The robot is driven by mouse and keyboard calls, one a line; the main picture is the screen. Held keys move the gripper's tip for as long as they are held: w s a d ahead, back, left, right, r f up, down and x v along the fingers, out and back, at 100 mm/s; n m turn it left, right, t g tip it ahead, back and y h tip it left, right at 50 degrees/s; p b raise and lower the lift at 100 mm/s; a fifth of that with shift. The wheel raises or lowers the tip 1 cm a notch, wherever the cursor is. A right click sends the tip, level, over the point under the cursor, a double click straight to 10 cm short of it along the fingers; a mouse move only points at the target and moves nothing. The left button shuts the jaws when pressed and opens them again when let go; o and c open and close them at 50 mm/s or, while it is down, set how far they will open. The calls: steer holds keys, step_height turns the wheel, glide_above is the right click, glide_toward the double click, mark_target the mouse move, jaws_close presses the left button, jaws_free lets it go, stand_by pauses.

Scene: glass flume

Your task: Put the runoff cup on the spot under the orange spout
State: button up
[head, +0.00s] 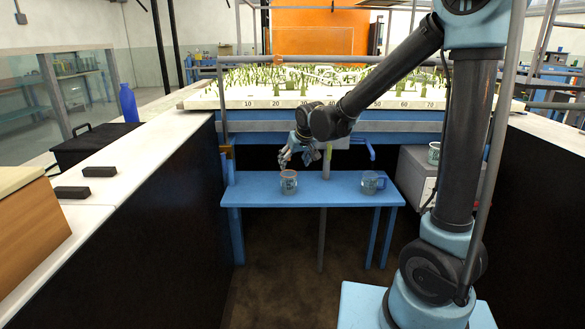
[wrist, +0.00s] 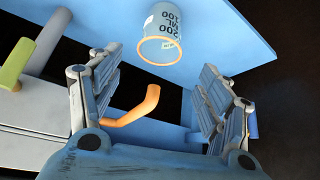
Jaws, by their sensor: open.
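A clear grey graduated cup (head: 289,183) stands upright on the left half of the blue bench. In the wrist view the cup (wrist: 163,30) shows dark number marks and an orange ring, beyond my fingers and not between them. My gripper (head: 293,155) is open and empty above the cup, near the bench's back edge. The orange spout (head: 228,151) is at the bench's left end; an orange bent piece, apparently this spout, also shows between my fingers in the wrist view (wrist: 137,108). I cannot make out a marked spot under it.
A green spout (head: 329,152) and a blue spout (head: 371,152) stick out above the bench. A light mug (head: 434,153) sits on a grey box (head: 416,172) at the right. The bench between the cups is clear apart from a post.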

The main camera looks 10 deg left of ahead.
steer(key=shift+v, duration=1.15)
steer(key=shift+r, duration=0.1)
steer(key=s+d+m+g+h, duration=0.1)
steer(key=s+d+m, duration=0.15)
steer(key=d, duration=1.05)
steer(key=s+d+m+h, duration=0.1)
steer(key=s+d, duration=0.3)
steer(key=d, duration=0.9)
steer(key=s+d+f+m+g+h, duration=0.1)
steer(key=s+d+f, duration=0.2)
steer(key=s+d, duration=0.4)
steer(key=s+d+f+m+g, duration=0.1)
steer(key=s+d+f, duration=0.3)
steer(key=s+d, duration=0.4)
steer(key=s+m, duration=0.1)
steer(key=s, duration=0.3)
steer(key=shift+s+d+h, duration=0.2)
steer(key=shift+s+h, duration=0.05)
steer(key=shift+h, duration=0.15)
steer(key=shift+f+m, duration=0.1)
steer(key=shift+m, duration=0.15)
